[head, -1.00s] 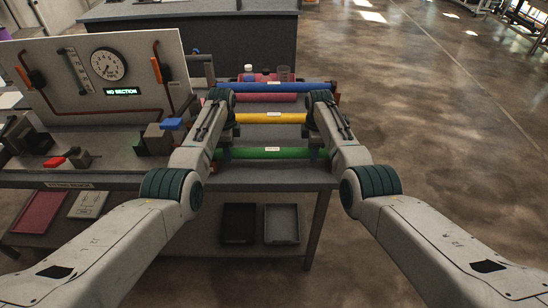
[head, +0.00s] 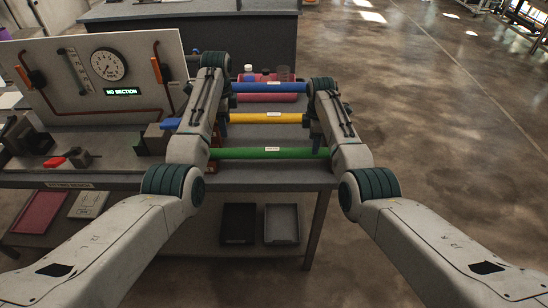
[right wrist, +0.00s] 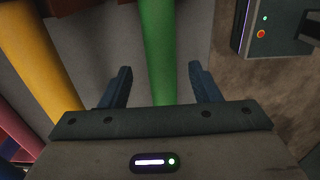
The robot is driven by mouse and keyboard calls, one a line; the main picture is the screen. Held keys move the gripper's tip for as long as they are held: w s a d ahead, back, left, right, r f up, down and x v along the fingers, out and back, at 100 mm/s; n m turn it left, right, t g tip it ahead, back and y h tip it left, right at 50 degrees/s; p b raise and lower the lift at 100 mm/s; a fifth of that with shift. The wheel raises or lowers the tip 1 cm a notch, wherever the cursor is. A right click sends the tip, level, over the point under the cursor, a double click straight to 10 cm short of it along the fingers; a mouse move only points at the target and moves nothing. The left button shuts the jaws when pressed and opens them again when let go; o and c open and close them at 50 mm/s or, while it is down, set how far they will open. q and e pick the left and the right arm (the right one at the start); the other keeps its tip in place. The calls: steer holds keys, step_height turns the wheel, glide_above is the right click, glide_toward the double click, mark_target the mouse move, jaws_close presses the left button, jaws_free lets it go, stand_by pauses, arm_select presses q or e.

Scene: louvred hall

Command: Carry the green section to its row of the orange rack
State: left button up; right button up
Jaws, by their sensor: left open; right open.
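The green section (head: 268,153) is a long bar with a small white label, lying crosswise near the table's front edge. My left gripper (head: 223,128) is above its left end, partly hidden by my arm. My right gripper (head: 316,130) is near its right end. In the right wrist view the green section (right wrist: 158,50) runs between the spread fingers of my right gripper (right wrist: 160,86), with a gap on each side. Both grippers are open and empty. I cannot make out the orange rack.
Yellow (head: 267,118) and blue (head: 268,87) bars lie behind the green one, with a red bar (head: 267,98) near the blue. A gauge panel (head: 100,75) stands left. Two trays (head: 282,224) sit on the lower shelf. The floor (head: 430,130) at right is clear.

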step_height(320, 180, up, 8)
steer(key=shift+f, duration=0.2)
stand_by(0.5)
